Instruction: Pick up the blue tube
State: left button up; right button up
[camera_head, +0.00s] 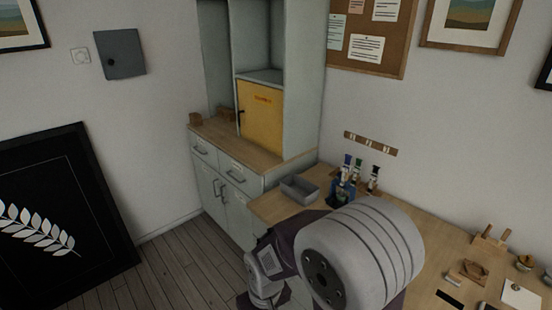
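Several small tubes with coloured tops stand in a group on the wooden worktop, below a wall strip. A blue-topped tube (347,161) is at the left of the group, beside a green-topped one (358,164) and a dark-topped one (374,174). A dark blue container (343,189) is just below them. The tubes are small, and their lower parts are hard to make out. A large grey link of my own arm covers the worktop in front of them. Neither gripper's fingers show.
A grey open bin (299,189) sits left of the tubes. Wooden pieces (474,268) and a wooden holder (490,238) lie at the right of the worktop (425,228). A cabinet with a yellow door (261,118) stands at the back left. Floor (182,264) is clear at lower left.

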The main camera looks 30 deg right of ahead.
aim_at(346, 170)
jog(key=i+j, duration=0.1)
jog(key=i, duration=1.7)
jog(key=i+z, duration=0.4)
jog(key=i+j+z, duration=0.1)
jog(key=i+z, duration=0.15)
jog(key=z, duration=0.15)
jog(key=i+j+z, duration=0.2)
jog(key=z, duration=0.2)
jog(key=i+z, duration=0.2)
jog(key=z, duration=0.2)
jog(key=i+j+z, duration=0.1)
jog(key=z, duration=0.35)
jog(key=i+j+z, duration=0.15)
jog(key=i+z, duration=0.25)
jog(key=j+z, duration=0.2)
jog(key=z, duration=0.25)
jog(key=i+j+z, duration=0.2)
jog(key=z, duration=0.2)
